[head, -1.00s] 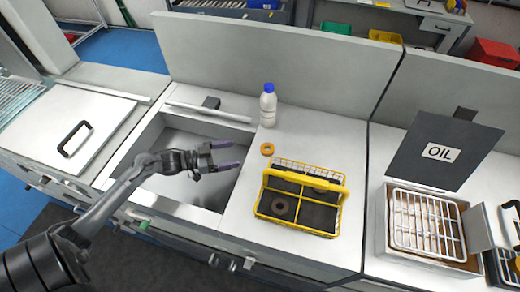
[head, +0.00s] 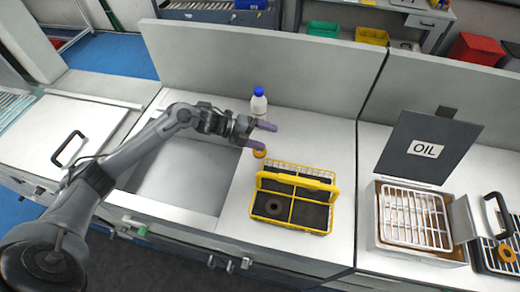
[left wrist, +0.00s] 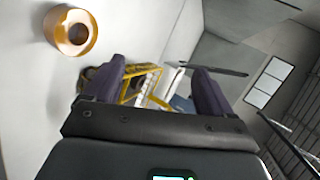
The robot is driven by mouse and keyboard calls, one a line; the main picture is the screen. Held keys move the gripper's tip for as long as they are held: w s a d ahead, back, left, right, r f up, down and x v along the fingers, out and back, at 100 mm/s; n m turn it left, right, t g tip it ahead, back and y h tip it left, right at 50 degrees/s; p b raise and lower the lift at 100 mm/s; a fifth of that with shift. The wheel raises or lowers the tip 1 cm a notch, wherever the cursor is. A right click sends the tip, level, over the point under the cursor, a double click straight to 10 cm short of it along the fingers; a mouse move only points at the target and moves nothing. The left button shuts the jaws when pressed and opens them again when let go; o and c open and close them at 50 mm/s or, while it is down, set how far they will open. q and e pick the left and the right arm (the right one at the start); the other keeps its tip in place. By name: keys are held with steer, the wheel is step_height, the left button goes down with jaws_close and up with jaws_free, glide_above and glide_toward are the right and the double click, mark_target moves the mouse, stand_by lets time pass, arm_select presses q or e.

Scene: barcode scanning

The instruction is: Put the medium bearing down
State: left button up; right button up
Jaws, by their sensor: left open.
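An orange ring-shaped bearing (head: 260,153) lies on the white counter behind the yellow basket (head: 334,207). It also shows in the left wrist view (left wrist: 71,30), apart from the fingers. A dark ring (head: 273,205) lies in the front left compartment of the basket. Another orange ring (head: 506,253) lies on the dark rack at the far right. I cannot tell which ring is the medium one. My left gripper (head: 262,136) is open and empty, with its fingers over the counter near the orange ring, partly covering it in the head view. My right gripper is not in view.
A white bottle with a blue cap (head: 258,101) stands just behind my left fingers. An open sink basin (head: 180,180) lies to the left. The oil box (head: 372,220) with a wire rack and raised lid stands to the right.

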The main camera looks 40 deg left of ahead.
arm_select(q)
steer(key=d+m+g, duration=0.1)
steer(key=m, duration=0.3)
steer(key=m+g+y, duration=0.5)
steer(key=m+y, duration=0.1)
steer(key=m, duration=1)
glide_toward(259, 151)
steer(key=shift+h, duration=0.3)
steer(key=shift+a+x, duration=0.2)
steer(key=shift+x, duration=1.85)
steer(key=shift+a+x, duration=0.15)
steer(key=shift+x, duration=1.9)
steer(key=shift+f, duration=0.1)
steer(key=c, duration=1.2)
steer(key=shift+c, duration=0.7)
